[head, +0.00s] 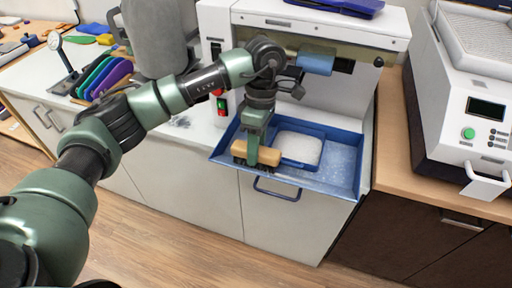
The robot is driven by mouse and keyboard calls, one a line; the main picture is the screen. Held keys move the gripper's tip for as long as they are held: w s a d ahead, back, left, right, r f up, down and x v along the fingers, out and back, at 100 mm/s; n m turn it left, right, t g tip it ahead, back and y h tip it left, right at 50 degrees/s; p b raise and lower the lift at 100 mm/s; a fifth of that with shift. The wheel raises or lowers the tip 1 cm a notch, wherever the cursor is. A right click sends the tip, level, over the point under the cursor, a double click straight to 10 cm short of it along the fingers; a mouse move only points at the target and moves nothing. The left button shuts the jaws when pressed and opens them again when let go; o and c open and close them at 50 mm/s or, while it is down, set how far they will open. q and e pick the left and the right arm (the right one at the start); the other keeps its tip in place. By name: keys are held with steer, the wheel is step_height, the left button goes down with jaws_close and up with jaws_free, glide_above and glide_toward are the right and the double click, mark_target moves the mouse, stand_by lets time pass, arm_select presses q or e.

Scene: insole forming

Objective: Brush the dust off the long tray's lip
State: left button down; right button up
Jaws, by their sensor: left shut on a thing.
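The long blue tray (345,183) is pulled out at the front of the white machine, with its front lip and handle (277,190) facing me. Pale dust lies on its floor at the right, and a smaller blue bin of white grains (300,148) sits inside it. My left gripper (254,150) points down over the tray's left front part. It is shut on a brush with a tan wooden body (270,156) and dark bristles. The bristles are at or just above the front lip; contact is hard to tell. My right gripper is not in view.
The white machine (330,98) with a blue roller (315,63) stands behind the tray. A grey container (158,40), a dial gauge (57,48) and coloured insoles (105,75) are at left. A white device with a green button (468,133) stands at right. Floor is clear.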

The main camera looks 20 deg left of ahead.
mark_target(271, 152)
arm_select(q)
steer(key=shift+d+r+b, duration=0.1)
steer(key=shift+d+b, duration=0.2)
steer(key=shift+d, duration=1.25)
steer(key=shift+s+d+f+b, duration=0.15)
steer(key=shift+d+b, duration=0.5)
steer(key=shift+d, duration=1.25)
steer(key=shift+s+d+f+b, duration=0.15)
steer(key=shift+d+b, duration=0.5)
steer(key=shift+d, duration=1.2)
steer(key=shift+d+b, duration=0.6)
steer(key=shift+d, duration=1.6)
steer(key=shift+f, duration=0.15)
steer(key=shift+w+a+b, duration=0.1)
steer(key=shift+a+b, duration=0.35)
steer(key=shift+a, duration=0.3)
steer(key=shift+a+b, duration=0.55)
steer(key=shift+a, duration=1.8)
steer(key=shift+w+a+b, duration=0.15)
steer(key=shift+a+b, duration=0.6)
steer(key=shift+a, duration=1.7)
steer(key=shift+a+b, duration=0.35)
steer(key=shift+a, duration=1.65)
